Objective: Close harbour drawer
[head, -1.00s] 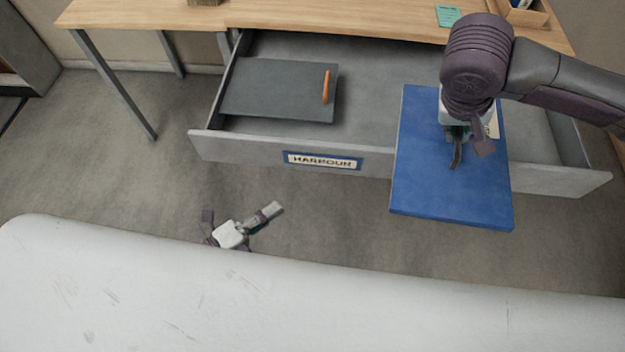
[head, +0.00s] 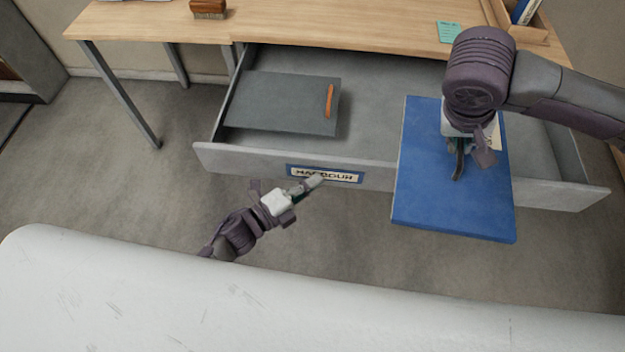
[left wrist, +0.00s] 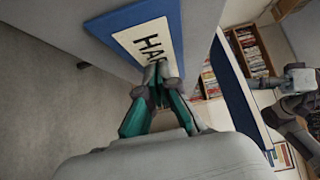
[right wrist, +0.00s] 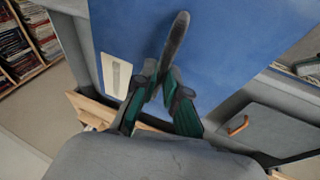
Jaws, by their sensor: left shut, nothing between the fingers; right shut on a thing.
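The harbour drawer stands pulled out under the desk, its grey front (head: 240,158) carrying a blue-framed label (head: 345,176) reading HARBOUR. My left gripper (head: 316,180) is shut and empty, its fingertips at the label, partly covering it. In the left wrist view the fingertips (left wrist: 160,72) are against or very near the label (left wrist: 150,42); contact is unclear. My right gripper (head: 462,150) is shut on the dark handle (right wrist: 176,40) of a flat blue panel (head: 425,190). The panel overlaps the drawer's right part and juts over its front edge.
A grey flat panel (head: 270,105) with an orange handle (head: 330,101) lies in the drawer's left part. On the wooden desktop (head: 330,22) are a brush (head: 208,9), a green note (head: 449,32) and a wooden holder (head: 518,30). The floor to the left is clear.

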